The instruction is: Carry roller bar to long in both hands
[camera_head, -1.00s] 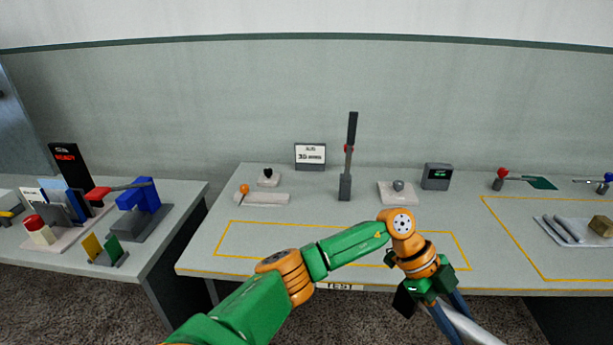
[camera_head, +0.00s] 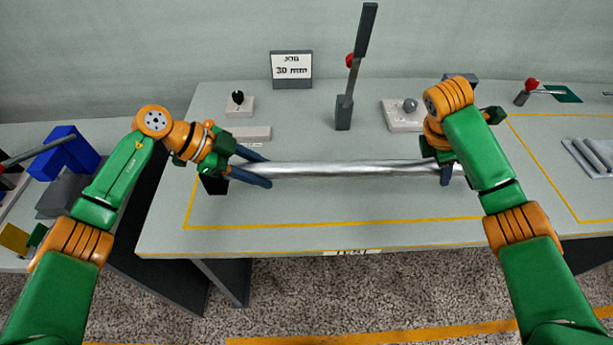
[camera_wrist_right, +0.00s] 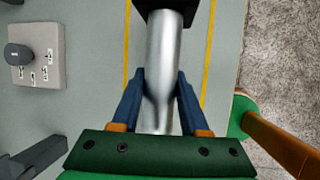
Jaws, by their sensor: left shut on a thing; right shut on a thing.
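The roller bar (camera_head: 340,169) is a long silver cylinder, held level across the head view in front of the table's back fittings. My left gripper (camera_head: 255,172) is shut on its left end. My right gripper (camera_head: 447,170) is shut on it near its right end. In the right wrist view, the bar (camera_wrist_right: 162,70) runs between the blue fingers of my right gripper (camera_wrist_right: 160,85), with a dark block at its far end. A long table (camera_head: 300,215) with a yellow outlined rectangle lies under the bar. Whether the bar touches the table is unclear.
A sign reading 30 mm (camera_head: 291,69) stands at the back. An upright lever (camera_head: 346,95) stands behind the bar's middle. A knob box (camera_head: 239,105) and a plate with a grey knob (camera_head: 402,113) flank it. A tray with rods (camera_head: 590,157) lies at right.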

